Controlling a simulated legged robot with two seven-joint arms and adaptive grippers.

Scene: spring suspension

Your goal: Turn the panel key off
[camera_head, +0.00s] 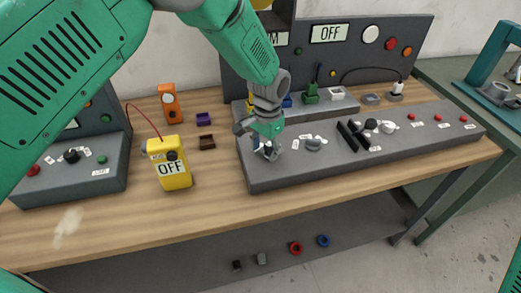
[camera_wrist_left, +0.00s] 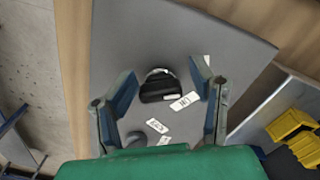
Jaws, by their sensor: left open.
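The long grey control panel (camera_head: 390,150) lies on the workbench. Its left end also fills the middle of the left wrist view (camera_wrist_left: 225,45). My left gripper (camera_head: 268,150) is low over that end, pointing down. In the left wrist view, a black key-like knob (camera_wrist_left: 158,90) with a pale ring behind it sits between the two spread fingers (camera_wrist_left: 163,78). A gap shows on both sides, so the fingers look apart from it. White labels (camera_wrist_left: 185,101) lie beside the knob. In the head view the gripper largely hides the knob. My right gripper is out of view.
A yellow box reading OFF (camera_head: 171,168) and an orange device (camera_head: 168,102) stand left of the panel. Behind is an upright grey board with an OFF display (camera_head: 330,33). Other knobs and a black lever (camera_head: 352,135) rise along the panel to the right.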

